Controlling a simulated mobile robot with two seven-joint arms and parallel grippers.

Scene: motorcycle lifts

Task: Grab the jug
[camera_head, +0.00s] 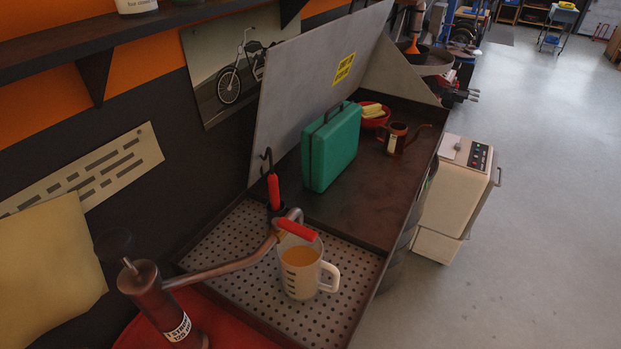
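The jug (297,279) is a pale, see-through measuring jug with dark scale marks on its side. It holds some amber liquid. It stands upright on the perforated grey tray (227,252), with its handle toward the right. A metal pipe with a red grip (297,230) passes just behind and above the jug's rim and seems to overlap it in the view. I cannot tell whether they touch. Neither of my grippers is in view.
A brown pump-like canister (160,307) stands at the lower left. Behind the jug are an upright red-handled hook tool (273,190), a green case (331,147), a copper oil can (396,139) and a red bowl (374,122). A raised lid (310,80) backs them. Open floor lies right.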

